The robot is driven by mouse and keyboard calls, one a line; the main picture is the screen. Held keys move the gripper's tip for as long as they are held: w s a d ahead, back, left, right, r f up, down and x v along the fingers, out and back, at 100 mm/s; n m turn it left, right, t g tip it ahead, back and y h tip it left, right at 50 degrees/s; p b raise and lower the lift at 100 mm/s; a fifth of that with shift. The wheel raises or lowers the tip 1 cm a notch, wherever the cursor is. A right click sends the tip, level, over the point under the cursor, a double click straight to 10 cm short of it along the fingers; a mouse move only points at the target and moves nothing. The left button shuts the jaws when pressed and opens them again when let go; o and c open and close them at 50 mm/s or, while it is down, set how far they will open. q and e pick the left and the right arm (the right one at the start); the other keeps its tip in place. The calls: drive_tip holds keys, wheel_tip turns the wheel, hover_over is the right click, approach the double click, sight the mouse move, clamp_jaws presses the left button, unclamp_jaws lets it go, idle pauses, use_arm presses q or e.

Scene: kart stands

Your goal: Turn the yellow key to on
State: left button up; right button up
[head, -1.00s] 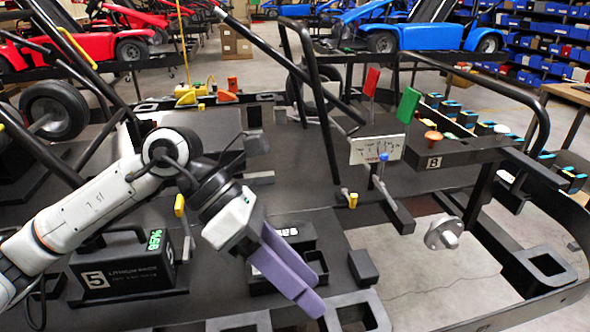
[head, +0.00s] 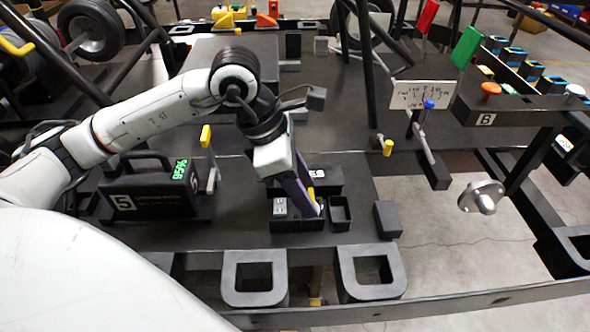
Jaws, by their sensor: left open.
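My left gripper (head: 308,203) has purple fingers that point down over a small black box (head: 298,224) on the dark deck. It is open; one finger largely hides the other. A small yellow piece (head: 311,193), which looks like the yellow key, shows right beside the fingertips at the box. Its lower part is hidden, and I cannot tell whether the fingers touch it or which way it is turned. My right gripper is not in view.
A black battery box marked 5 (head: 150,192) stands to the left, near a yellow-handled lever (head: 205,137). An empty black cup (head: 340,212) and a dark block (head: 387,219) sit right of the fingers. Another yellow-tipped lever (head: 387,147) stands farther back. Two square-holed frames lie in front.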

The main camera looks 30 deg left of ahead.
use_arm(q)
drive_tip(key=shift+w+d+f, duration=0.15)
drive_tip(key=shift+d+f, duration=0.05)
drive_tip(key=shift+f, duration=0.45)
drive_tip(key=c, duration=0.8)
drive_tip(key=m+b, duration=0.1)
drive_tip(key=m, duration=0.2)
drive_tip(key=shift+w+g+h, duration=0.15)
drive_tip(key=shift+g+h, duration=0.15)
drive_tip(key=shift+g, duration=0.1)
drive_tip(key=shift+w+m+g+b, duration=0.1)
drive_tip(key=shift+m+g+b, duration=0.4)
drive_tip(key=shift+m, duration=1)
